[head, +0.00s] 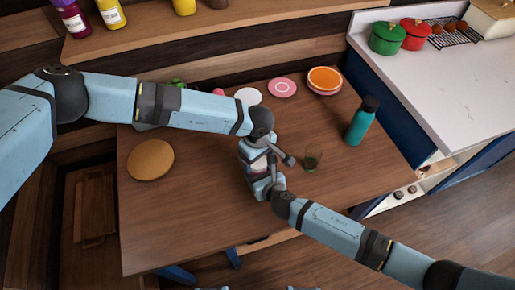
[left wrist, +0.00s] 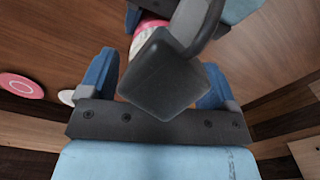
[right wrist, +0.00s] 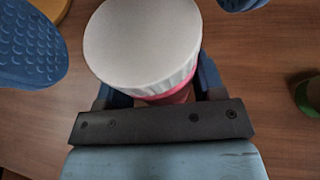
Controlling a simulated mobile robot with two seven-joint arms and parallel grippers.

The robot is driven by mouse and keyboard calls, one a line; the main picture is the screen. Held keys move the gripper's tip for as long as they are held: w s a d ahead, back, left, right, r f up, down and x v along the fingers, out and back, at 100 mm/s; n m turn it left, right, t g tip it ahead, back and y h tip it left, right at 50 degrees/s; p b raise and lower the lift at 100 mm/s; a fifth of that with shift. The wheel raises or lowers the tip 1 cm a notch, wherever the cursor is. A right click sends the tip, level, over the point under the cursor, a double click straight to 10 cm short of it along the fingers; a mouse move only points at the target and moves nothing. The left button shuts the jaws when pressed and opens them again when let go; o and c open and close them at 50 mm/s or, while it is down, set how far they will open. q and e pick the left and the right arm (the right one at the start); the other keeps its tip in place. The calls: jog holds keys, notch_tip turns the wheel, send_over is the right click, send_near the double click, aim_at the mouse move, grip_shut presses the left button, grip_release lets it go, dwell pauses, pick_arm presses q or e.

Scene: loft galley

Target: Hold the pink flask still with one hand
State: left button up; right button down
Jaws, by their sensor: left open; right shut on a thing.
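The pink flask (right wrist: 165,97) has a wide white top and stands at the middle of the table (head: 200,215). My right gripper (right wrist: 155,92) is shut on it just under the white top. In the head view the flask (head: 259,165) is mostly hidden by my two grippers. My left gripper (head: 257,160) is open close to the flask's upper part. Its blue fingers show in the right wrist view, apart on either side of the white top. In the left wrist view a bit of the flask (left wrist: 150,27) shows behind a dark block that hides the rest.
A green glass (head: 311,159) stands just right of my grippers, and a teal bottle (head: 361,122) farther right. A round tan board (head: 151,160) lies left. The front left is clear.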

pick_arm(q)
jog(key=shift+f, duration=0.75)
jog(key=c, duration=0.9)
jog(key=n, duration=0.3)
jog(key=shift+c, duration=0.2)
jog(key=o, duration=1)
jog(key=shift+r, duration=0.1)
